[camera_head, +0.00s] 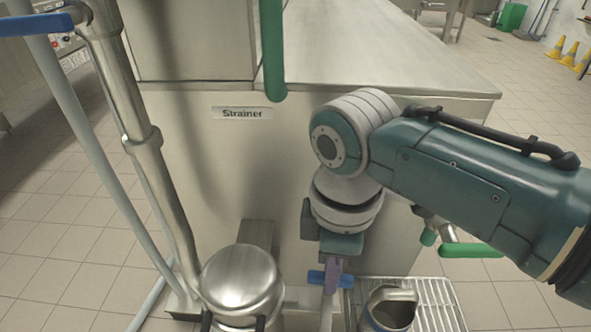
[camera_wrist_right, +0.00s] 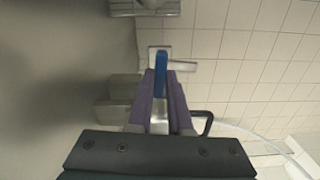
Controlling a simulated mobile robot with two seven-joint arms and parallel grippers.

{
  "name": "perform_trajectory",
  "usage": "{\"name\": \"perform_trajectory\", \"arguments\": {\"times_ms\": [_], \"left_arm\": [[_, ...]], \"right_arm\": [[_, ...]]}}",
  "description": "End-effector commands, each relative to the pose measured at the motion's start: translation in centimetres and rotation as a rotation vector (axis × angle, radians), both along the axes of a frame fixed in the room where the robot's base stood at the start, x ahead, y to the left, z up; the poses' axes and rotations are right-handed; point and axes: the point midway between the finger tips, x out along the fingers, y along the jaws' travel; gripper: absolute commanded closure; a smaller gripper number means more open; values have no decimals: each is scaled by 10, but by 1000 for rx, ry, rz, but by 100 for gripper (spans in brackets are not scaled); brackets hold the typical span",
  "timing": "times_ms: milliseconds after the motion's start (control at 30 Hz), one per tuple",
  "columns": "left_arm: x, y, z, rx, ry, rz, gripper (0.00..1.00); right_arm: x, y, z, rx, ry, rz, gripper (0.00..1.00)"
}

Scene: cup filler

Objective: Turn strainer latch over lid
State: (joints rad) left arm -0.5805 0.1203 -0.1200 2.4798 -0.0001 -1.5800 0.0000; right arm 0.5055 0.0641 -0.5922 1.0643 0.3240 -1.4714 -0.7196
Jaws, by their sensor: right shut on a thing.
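The strainer is a steel pot with a shiny domed lid (camera_head: 240,278) at the bottom of the head view, below the "Strainer" label (camera_head: 242,113). Beside it on the right is a latch with a blue handle (camera_head: 318,277) and a steel bar (camera_head: 327,312). My right gripper (camera_head: 332,277) points down, its purple fingers shut on the blue-handled latch. In the right wrist view the blue handle (camera_wrist_right: 160,72) sits between the fingertips (camera_wrist_right: 161,85). The fingers hide part of the latch. The latch appears to the right of the lid, not across its top. My left gripper is not in view.
A steel jug (camera_head: 391,303) stands on a slatted drip tray (camera_head: 445,302) at right of my gripper. Thick steel pipes (camera_head: 150,150) rise at left. A steel cabinet (camera_head: 200,160) stands close behind. A green handle (camera_head: 272,50) hangs above; another green lever (camera_head: 472,250) is below my forearm.

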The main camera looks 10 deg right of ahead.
Motion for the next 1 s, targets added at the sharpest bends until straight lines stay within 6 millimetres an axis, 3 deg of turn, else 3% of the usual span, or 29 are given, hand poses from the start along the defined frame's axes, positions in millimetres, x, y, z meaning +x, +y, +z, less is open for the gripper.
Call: {"name": "perform_trajectory", "arguments": {"times_ms": [400, 1000], "left_arm": [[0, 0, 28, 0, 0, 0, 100], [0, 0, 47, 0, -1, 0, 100]], "right_arm": [[-1, 0, 3, 0, 2, -356, 100], [0, 1, 1, 1, 2, -926, 100]]}}
